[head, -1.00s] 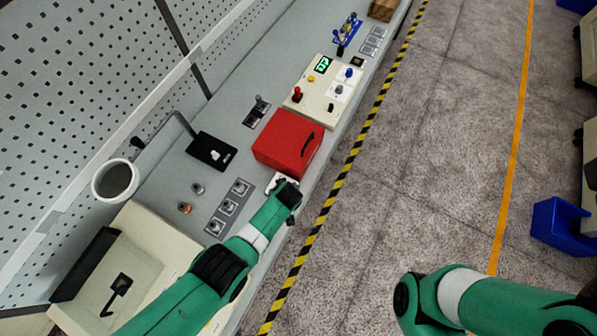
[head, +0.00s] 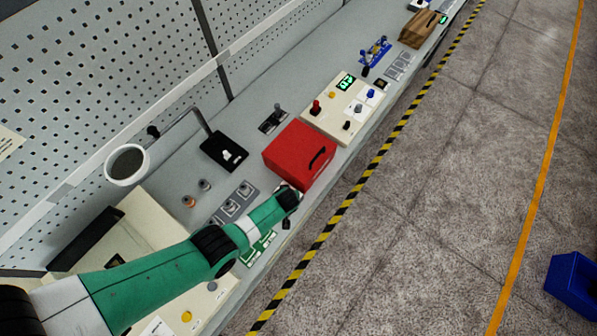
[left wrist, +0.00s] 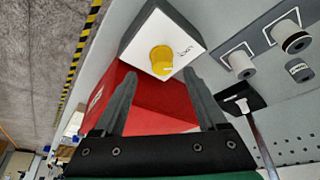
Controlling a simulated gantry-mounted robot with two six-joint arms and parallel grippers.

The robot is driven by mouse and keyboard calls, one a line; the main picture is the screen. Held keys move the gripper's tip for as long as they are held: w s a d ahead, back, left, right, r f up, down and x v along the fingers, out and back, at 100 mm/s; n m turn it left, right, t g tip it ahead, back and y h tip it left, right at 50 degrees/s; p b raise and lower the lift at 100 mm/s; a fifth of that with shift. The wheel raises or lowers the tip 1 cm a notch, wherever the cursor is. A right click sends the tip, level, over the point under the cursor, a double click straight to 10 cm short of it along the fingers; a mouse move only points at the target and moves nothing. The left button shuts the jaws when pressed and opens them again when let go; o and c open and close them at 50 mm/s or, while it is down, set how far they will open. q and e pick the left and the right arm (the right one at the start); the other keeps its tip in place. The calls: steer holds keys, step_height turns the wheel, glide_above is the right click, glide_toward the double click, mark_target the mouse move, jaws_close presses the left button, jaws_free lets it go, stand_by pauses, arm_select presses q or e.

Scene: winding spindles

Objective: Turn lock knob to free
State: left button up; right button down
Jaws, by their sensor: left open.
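In the left wrist view a yellow lock knob (left wrist: 162,60) sits on a white square plate (left wrist: 180,30) with small dark lettering beside it. My left gripper (left wrist: 160,76) is open, its two dark fingers pointing toward the knob, one on each side of it. I cannot tell whether the fingers touch the knob. In the head view my left gripper (head: 291,197) is at the near corner of the red box (head: 298,152) and hides the knob. My right gripper is not in view.
The red box stands close to the gripper and also shows behind the fingers in the left wrist view (left wrist: 150,118). Grey pegs (left wrist: 242,64) stand on a panel beside the knob. A cream control panel (head: 340,125) is farther along the bench. A striped edge (head: 345,205) borders the floor.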

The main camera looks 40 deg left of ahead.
arm_select(q)
steer(key=b+x, duration=0.2)
steer(key=x, duration=0.2)
steer(key=shift+s+a+f, duration=0.1)
steer(key=shift+s+a, duration=0.05)
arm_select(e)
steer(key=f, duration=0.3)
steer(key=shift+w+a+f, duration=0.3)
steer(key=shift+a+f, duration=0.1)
arm_select(q)
steer(key=shift+c, duration=0.2)
jaws_close()
